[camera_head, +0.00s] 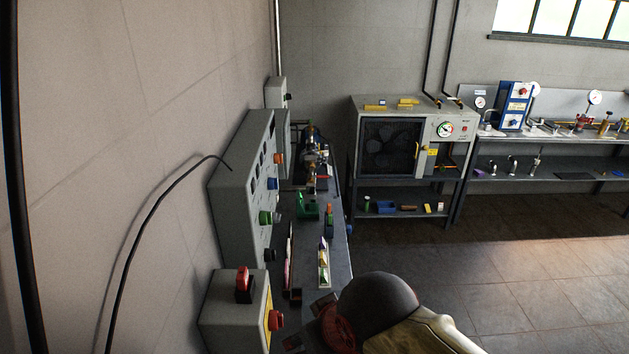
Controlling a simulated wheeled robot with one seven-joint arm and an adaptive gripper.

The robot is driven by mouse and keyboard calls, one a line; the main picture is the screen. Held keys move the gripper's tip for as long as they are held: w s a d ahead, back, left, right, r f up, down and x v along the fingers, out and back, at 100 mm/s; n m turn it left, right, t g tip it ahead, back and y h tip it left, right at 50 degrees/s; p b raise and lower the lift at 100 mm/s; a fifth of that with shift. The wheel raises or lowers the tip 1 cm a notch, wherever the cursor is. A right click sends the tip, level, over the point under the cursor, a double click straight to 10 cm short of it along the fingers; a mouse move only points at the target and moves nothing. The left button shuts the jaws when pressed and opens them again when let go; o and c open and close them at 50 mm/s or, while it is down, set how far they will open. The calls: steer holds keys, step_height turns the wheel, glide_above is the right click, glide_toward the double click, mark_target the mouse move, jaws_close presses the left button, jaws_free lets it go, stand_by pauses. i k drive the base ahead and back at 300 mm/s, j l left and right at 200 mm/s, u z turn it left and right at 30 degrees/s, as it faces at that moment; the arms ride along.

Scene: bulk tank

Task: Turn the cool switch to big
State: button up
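A grey control panel (229,182) is fixed to the left wall and seen at a steep angle. Its face carries an orange knob (278,158), a blue knob (272,183), a green knob (268,217) and a black knob (269,255). Labels are too small to read, so I cannot tell which one is the cool switch or where it points. A dark rounded part and cream link of my arm show at the bottom, right of the panel. My gripper's fingers are not visible.
A smaller grey box (222,318) with red knobs stands below the panel. A dark bench (340,235) with tools and small parts runs beside it. A cabinet (400,108) and a workbench (545,150) stand behind. The tiled floor at right is clear.

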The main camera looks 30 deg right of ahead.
mark_target(265, 218)
steer(key=z, duration=0.25)
steer(key=k+l+u, duration=0.25)
steer(key=l, duration=0.25)
steer(key=i+l+u, duration=0.1)
steer(key=u, duration=0.4)
steer(key=l+u, duration=0.2)
steer(key=u, duration=0.3)
steer(key=i+l, duration=0.05)
